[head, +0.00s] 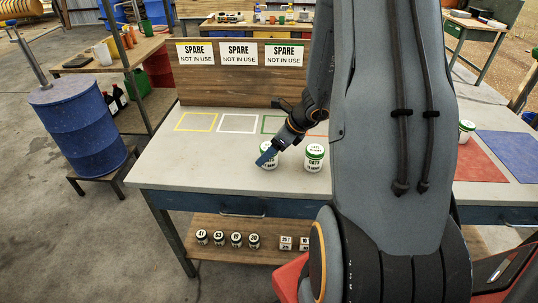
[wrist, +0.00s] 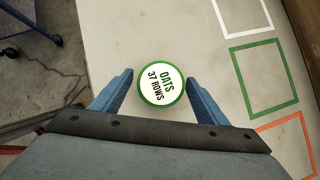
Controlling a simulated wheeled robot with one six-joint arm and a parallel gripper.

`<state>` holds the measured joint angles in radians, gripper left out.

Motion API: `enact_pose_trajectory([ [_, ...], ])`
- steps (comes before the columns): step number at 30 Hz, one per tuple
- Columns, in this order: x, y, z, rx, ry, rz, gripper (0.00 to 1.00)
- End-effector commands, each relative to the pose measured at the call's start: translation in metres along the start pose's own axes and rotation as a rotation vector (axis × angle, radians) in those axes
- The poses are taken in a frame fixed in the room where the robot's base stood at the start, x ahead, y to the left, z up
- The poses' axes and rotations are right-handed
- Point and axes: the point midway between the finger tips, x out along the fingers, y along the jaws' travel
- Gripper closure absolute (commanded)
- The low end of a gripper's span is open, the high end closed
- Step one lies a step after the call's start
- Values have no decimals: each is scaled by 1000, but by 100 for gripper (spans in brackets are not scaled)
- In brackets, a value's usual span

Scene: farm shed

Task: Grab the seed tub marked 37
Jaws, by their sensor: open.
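The seed tub marked 37 (wrist: 161,84) is round with a green-rimmed white lid reading "OATS 37 ROWS" in the wrist view. It stands upright on the grey table and also shows in the head view (head: 268,166), partly hidden by my gripper. My gripper (wrist: 159,80) is open, with one blue finger on each side of the tub. Gaps show between the fingers and the lid. In the head view my gripper (head: 266,157) is at the tub's top.
A similar green-lidded oats tub (head: 314,158) stands close to the right. Another tub (head: 466,131) is beyond my arm. Coloured outlines, such as the white square (head: 239,123), mark the table. Several numbered jars (head: 236,240) sit on the shelf below. A blue barrel (head: 80,125) stands left.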

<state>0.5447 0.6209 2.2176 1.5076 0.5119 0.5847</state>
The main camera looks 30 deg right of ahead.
Motion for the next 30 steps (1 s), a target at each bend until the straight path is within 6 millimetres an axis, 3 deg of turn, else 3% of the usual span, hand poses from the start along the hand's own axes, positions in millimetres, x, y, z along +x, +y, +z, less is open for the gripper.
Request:
enact_pose_trajectory([
  [9, 4, 0, 0, 1, 0, -1, 32],
  [17, 4, 0, 0, 0, 0, -1, 76],
  [18, 4, 0, 0, 0, 0, -1, 78],
  [30, -5, -1, 6, -2, -2, -3, 78],
])
